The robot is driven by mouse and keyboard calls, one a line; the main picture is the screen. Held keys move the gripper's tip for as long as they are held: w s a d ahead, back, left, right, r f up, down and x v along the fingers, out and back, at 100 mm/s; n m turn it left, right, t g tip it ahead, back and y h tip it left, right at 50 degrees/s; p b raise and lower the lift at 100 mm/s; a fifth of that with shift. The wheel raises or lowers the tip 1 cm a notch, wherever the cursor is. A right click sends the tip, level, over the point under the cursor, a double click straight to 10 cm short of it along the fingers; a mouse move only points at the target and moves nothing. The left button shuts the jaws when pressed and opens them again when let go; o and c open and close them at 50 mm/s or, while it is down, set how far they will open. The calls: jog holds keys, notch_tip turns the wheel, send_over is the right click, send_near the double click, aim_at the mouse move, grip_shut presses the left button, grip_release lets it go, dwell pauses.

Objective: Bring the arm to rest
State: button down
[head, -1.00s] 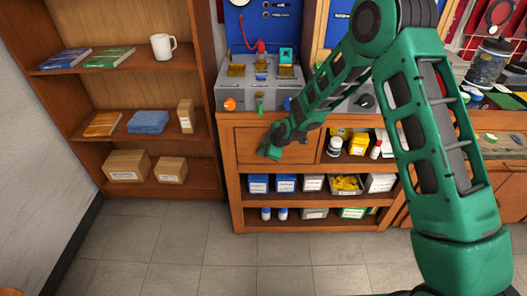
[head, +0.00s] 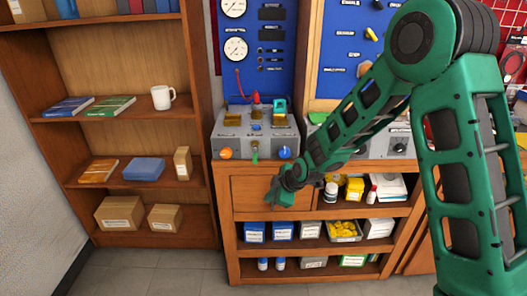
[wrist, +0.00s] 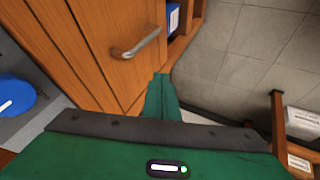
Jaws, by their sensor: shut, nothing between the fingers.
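My green arm reaches from the right side of the head view toward the wooden bench. My gripper (head: 279,196) hangs in front of the bench's wooden drawer front (head: 247,190), with its fingers together and nothing between them. In the wrist view my gripper (wrist: 162,92) shows as a green closed shape pointing away from the camera. A metal handle (wrist: 136,46) on a wooden front is a little beyond the fingertips there; I cannot tell the exact gap.
A grey regulator box (head: 255,142) with coloured knobs stands on the bench top. Boxes and bottles fill the shelves below. A wooden bookcase (head: 105,134) with a white mug (head: 162,97) stands at left. Grey floor (head: 160,272) lies open in front.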

jog(key=s+d+r+m+g+h, duration=0.15)
jog(key=s+d+r+m, duration=0.3)
jog(key=d, duration=0.55)
jog(key=s+d+r+m+h, duration=0.25)
jog(key=s+d+r, duration=0.2)
jog(key=d, duration=0.45)
jog(key=s+d+r+m+g+h, duration=0.1)
jog(key=s+d+r+m, duration=0.35)
jog(key=d, duration=0.55)
jog(key=s+d+r+m+g, duration=0.1)
jog(key=s+d+m, duration=0.1)
jog(key=s, duration=0.7)
jog(key=s+d+r+m+g, duration=0.1)
jog(key=s+d+m, duration=0.2)
jog(key=s, duration=0.6)
jog(key=s+d+r+m+g, duration=0.1)
jog(key=s+d+r+m, duration=0.1)
jog(key=s+m, duration=0.4)
jog(key=s+d, duration=0.1)
jog(key=s, duration=0.2)
jog(key=shift+d+y, duration=0.15)
jog(key=shift+y, duration=0.15)
jog(key=shift+m, duration=0.25)
